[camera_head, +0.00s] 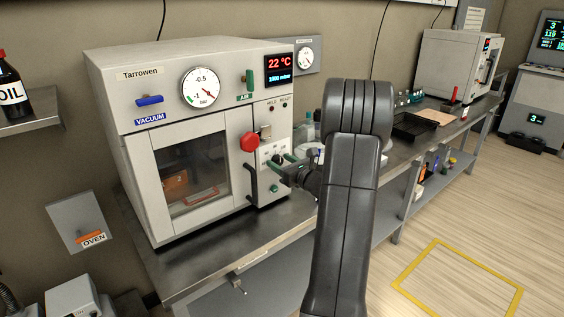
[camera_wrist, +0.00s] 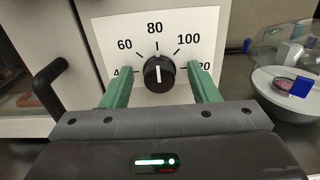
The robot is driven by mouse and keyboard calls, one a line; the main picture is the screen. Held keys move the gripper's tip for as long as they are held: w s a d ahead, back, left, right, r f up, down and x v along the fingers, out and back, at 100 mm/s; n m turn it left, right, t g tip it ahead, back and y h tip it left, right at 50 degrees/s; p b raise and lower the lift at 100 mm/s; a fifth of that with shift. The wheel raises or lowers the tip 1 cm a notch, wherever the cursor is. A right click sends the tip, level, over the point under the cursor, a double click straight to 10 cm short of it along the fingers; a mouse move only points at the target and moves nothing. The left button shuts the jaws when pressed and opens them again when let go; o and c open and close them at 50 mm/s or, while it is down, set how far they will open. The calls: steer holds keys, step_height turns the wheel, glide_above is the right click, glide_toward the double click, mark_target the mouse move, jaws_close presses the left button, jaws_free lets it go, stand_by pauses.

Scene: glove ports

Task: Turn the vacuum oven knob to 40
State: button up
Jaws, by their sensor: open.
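The vacuum oven (camera_head: 170,130) is a pale box labelled Tarrowen, standing on a metal bench, with its windowed door closed. Its display (camera_head: 279,69) reads 22 °C. In the wrist view the black temperature knob (camera_wrist: 159,74) sits on a white dial plate (camera_wrist: 205,25) with marks for 60, 80 and 100; the marks at both ends are partly covered by my fingers. The knob's white line stands nearly upright, in line with 80. My gripper (camera_wrist: 160,88) is open, its green fingers on either side of the knob with gaps visible. In the head view the gripper (camera_head: 283,168) is at the oven's lower right panel.
A dark door handle (camera_wrist: 50,85) is left of the dial. Bottles (camera_head: 309,128) stand on the bench right of the oven. A black tray (camera_head: 414,127) lies farther back.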

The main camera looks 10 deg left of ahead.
steer(key=c, duration=1)
steer(key=shift+o, duration=0.2)
